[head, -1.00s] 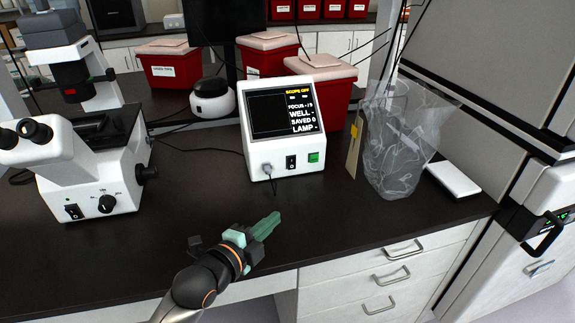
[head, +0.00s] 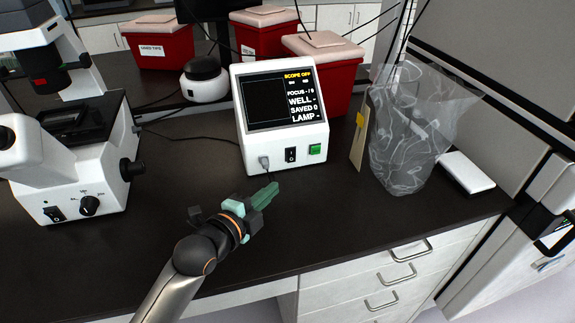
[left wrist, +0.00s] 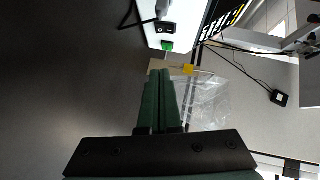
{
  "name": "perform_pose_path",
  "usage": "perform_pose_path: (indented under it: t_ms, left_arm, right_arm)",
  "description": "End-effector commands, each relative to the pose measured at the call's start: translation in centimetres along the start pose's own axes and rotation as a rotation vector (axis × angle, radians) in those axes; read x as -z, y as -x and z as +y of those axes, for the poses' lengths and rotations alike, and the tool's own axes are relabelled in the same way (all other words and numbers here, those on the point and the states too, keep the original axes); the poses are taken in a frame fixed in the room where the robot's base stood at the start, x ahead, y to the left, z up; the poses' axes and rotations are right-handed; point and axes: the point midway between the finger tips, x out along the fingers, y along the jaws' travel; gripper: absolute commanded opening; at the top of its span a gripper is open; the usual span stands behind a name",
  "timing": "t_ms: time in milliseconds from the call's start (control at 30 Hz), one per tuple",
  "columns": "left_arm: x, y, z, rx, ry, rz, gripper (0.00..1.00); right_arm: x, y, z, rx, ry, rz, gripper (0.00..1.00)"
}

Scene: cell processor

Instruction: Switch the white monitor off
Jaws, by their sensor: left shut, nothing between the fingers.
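The white monitor (head: 247,147) stands on the black bench in the middle of the head view. Its screen (head: 280,98) is lit and reads "SCOPE OFF". Its front lower panel has a black rocker switch (head: 290,155), a lit green button (head: 315,149) and a plugged cable. My left gripper (head: 272,188) is shut and empty, just in front of and below the panel, apart from it. In the left wrist view the shut fingers (left wrist: 160,75) point toward the panel, with the rocker switch (left wrist: 165,28) and green button (left wrist: 167,46) beyond the tips. My right gripper is out of view.
A white microscope (head: 75,170) stands at the left. A clear bag in a beaker (head: 405,140) and a tan card (head: 358,140) stand right of the monitor. Red bins (head: 335,80) are behind. Bare bench (head: 180,160) lies left of the monitor.

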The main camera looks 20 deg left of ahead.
Motion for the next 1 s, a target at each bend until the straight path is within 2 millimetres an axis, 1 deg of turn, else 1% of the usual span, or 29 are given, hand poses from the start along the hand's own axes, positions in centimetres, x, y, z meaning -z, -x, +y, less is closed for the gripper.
perform_pose_path:
  t_ms: [167,500,633,800,1000]
  left_arm:
    - [0.0,-1.8,-0.1,0.002,0.003,0.0,0.0]
    - [0.1,-7.8,-0.1,0.001,0.003,0.001,0.0]
    - [0.1,-9.9,-0.1,0.001,0.004,0.002,0.0]
    - [-1.7,-11.6,-0.1,0.0,0.0,-0.001,0.0]
    - [-2.7,-12.5,0.0,0.001,-0.001,0.0,0.0]
  right_arm:
    - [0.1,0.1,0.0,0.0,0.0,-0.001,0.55]
    - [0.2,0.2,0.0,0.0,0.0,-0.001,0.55]
    - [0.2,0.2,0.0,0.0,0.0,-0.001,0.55]
    - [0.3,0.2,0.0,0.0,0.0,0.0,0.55]
    - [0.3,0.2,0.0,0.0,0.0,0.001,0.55]
